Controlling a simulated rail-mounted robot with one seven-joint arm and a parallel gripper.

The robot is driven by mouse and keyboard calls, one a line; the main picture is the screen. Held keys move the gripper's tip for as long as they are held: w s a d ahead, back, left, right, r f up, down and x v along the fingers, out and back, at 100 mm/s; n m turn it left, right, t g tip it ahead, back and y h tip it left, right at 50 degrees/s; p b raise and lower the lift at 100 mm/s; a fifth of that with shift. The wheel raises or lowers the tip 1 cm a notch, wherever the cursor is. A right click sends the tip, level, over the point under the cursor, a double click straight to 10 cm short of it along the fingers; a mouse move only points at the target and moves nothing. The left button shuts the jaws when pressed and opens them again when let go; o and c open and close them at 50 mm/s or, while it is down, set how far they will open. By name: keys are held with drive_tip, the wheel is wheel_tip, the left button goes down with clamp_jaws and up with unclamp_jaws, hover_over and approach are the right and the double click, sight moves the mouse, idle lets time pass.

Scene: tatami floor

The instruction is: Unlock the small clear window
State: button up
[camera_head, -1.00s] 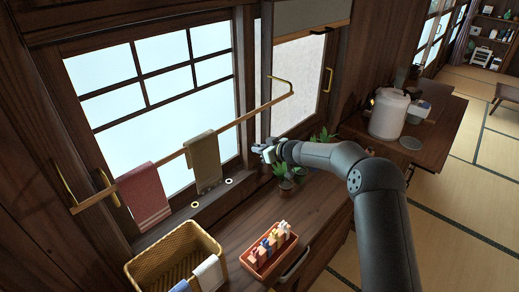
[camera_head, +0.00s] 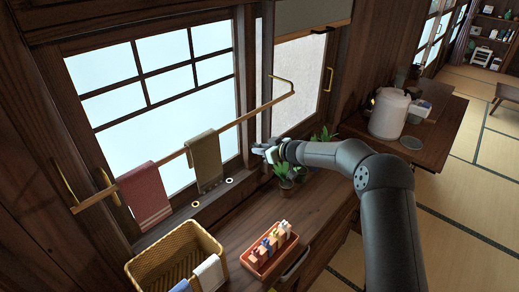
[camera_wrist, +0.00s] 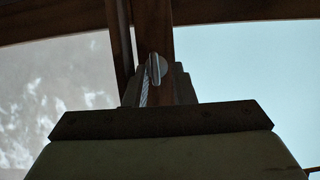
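The tall window (camera_head: 302,82) with a pale, frosted-looking pane stands at the right of the window wall, partly under a blind. The wide gridded window (camera_head: 150,75) is on its left. My gripper (camera_head: 262,149) is at the dark post between them, above the sill. In the wrist view, a small silver latch (camera_wrist: 155,68) with a round plate sits on the brown post, between a mottled pane (camera_wrist: 62,95) and a plain pale-blue pane (camera_wrist: 245,75). My gripper's fingers (camera_wrist: 158,88) stand apart just below the latch; contact cannot be told.
A wooden rail (camera_head: 237,116) with two hanging towels crosses in front of the windows. A potted plant (camera_head: 287,178) stands below my gripper. A wicker basket (camera_head: 140,268) and a red tray (camera_head: 250,262) of small items sit on the counter. A white pot (camera_head: 388,115) stands at the right.

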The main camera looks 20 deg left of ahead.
drive_tip(key=v, duration=0.6)
drive_tip(key=shift+d, duration=0.3)
drive_tip(key=shift+s+r, duration=0.1)
